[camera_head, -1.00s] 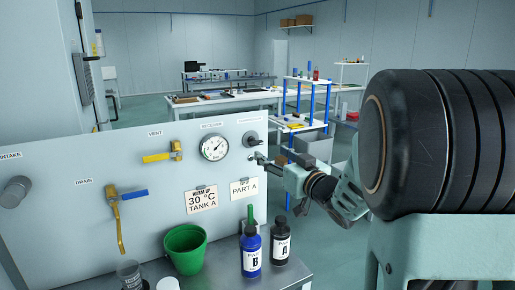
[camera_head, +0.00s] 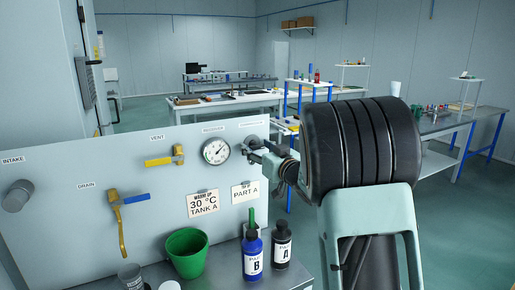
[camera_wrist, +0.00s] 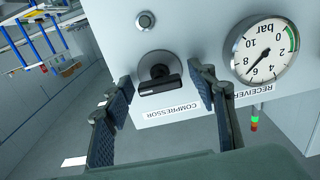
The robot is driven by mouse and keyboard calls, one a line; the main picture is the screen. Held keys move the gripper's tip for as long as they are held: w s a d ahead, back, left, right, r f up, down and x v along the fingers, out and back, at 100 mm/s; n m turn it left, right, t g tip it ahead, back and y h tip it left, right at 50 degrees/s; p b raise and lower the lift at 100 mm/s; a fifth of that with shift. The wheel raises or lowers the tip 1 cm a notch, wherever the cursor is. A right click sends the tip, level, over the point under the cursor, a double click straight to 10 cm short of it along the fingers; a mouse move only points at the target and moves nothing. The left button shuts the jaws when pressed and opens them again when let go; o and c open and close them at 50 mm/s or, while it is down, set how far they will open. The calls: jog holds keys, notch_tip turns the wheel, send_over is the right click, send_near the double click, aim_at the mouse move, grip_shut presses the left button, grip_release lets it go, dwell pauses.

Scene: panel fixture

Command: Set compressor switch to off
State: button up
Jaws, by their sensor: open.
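The compressor switch is a dark rotary knob with a bar handle, and it shows in the wrist view (camera_wrist: 160,84). It sits on the panel above the upside-down COMPRESSOR label (camera_wrist: 170,113). In the wrist view the bar lies nearly level across the picture. My gripper (camera_wrist: 161,80) is open, with one fingertip on each side of the knob; I cannot tell whether they touch it. In the head view my gripper (camera_head: 256,151) is at the panel's right edge and hides part of the switch (camera_head: 253,141).
The RECEIVER gauge (camera_wrist: 264,51) is close beside the switch; its needle points near 6. A small round button or lamp (camera_wrist: 145,20) is near the knob.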

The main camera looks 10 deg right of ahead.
jog(key=shift+c, duration=0.6)
jog(key=c, duration=1)
jog(key=shift+c, duration=0.2)
jog(key=shift+f+n+b, duration=0.1)
jog(key=shift+n+b, duration=0.2)
jog(key=shift+b, duration=0.15)
jog(key=n+b, duration=0.3)
jog(key=b, duration=0.1)
jog(key=shift+f, duration=0.15)
jog(key=n+b, duration=0.4)
jog(key=n, duration=0.1)
jog(key=shift+b, duration=0.3)
jog(key=n+b, duration=0.3)
jog(key=n, duration=0.1)
jog(key=shift+n+b, duration=0.3)
jog(key=shift+b, duration=0.05)
jog(key=shift+c, duration=0.2)
jog(key=n+b, duration=0.1)
jog(key=n, duration=0.1)
jog(key=n+b, duration=0.2)
jog(key=shift+r+n, duration=0.2)
jog(key=shift+n, duration=0.1)
jog(key=shift+o, duration=0.2)
